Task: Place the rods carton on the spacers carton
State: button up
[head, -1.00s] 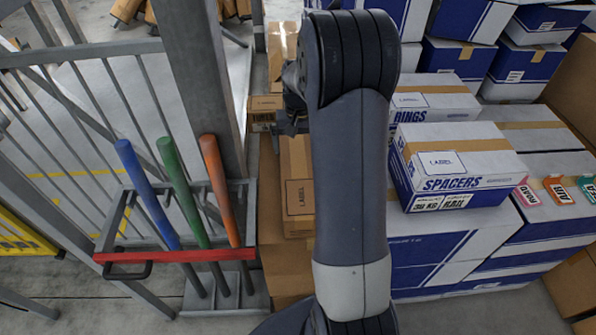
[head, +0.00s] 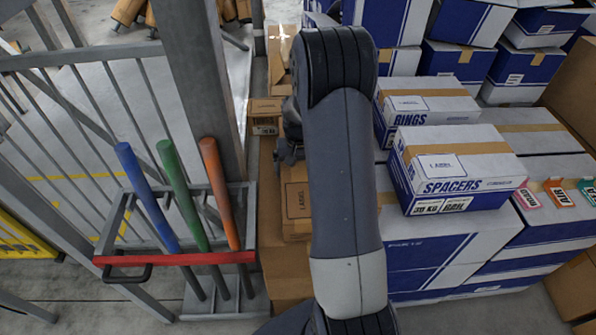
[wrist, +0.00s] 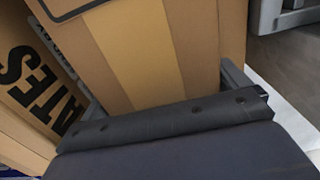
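The spacers carton (head: 462,168) is white and blue with a tan tape strip, and sits on large white-blue boxes right of my arm. A brown carton with a framed label (head: 297,205) lies left of my arm, partly hidden by it; no name is readable on it, so I cannot confirm it is the rods carton. My gripper (head: 288,152) is low at this carton's far end. In the wrist view a brown carton (wrist: 150,50) with a lighter tape strip lies between my two spread fingers (wrist: 165,92). Finger contact is not clear.
The rings carton (head: 425,103) stands behind the spacers carton. A smaller brown carton (head: 265,113) is beyond my gripper. A carton lettered "ATES" (wrist: 35,85) is close on the left in the wrist view. A rack with coloured handles (head: 175,257) stands left.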

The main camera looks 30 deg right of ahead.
jog(key=c, duration=1.4)
jog(key=shift+r, duration=0.1)
